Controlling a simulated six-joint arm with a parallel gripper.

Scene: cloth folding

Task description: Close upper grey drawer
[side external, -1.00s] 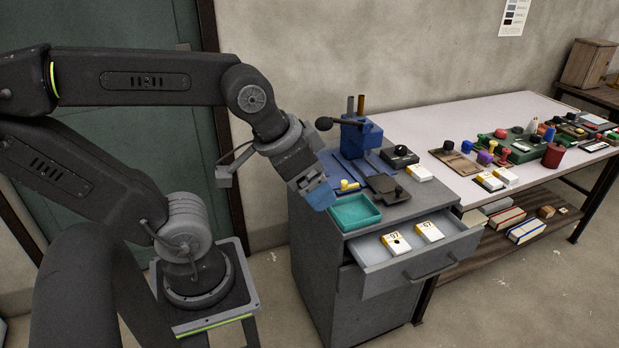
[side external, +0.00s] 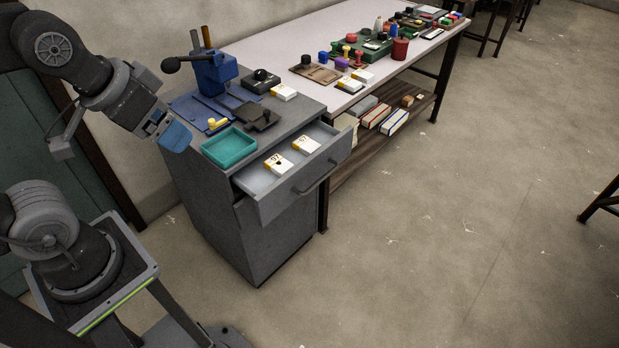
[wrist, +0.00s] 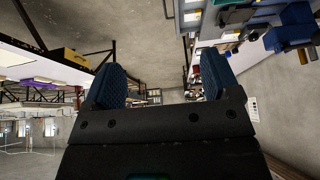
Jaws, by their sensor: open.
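The upper grey drawer (side external: 291,191) is pulled out from the grey cabinet (side external: 232,240), with its handle (side external: 319,176) on the front. Two small white-and-yellow boxes (side external: 306,145) lie inside it. My gripper (side external: 174,136) hangs at the cabinet's left edge in the side view, beside the teal tray and apart from the drawer. In the wrist view its two blue fingers (wrist: 160,85) are spread with nothing between them. The drawer cannot be made out clearly in the wrist view.
On the cabinet top are a teal tray (side external: 229,147), a blue press (side external: 213,73) and a black pad (side external: 262,117). A long white workbench (side external: 290,40) with several stamps and boxes adjoins the cabinet. The floor (side external: 430,220) in front of the drawer is clear.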

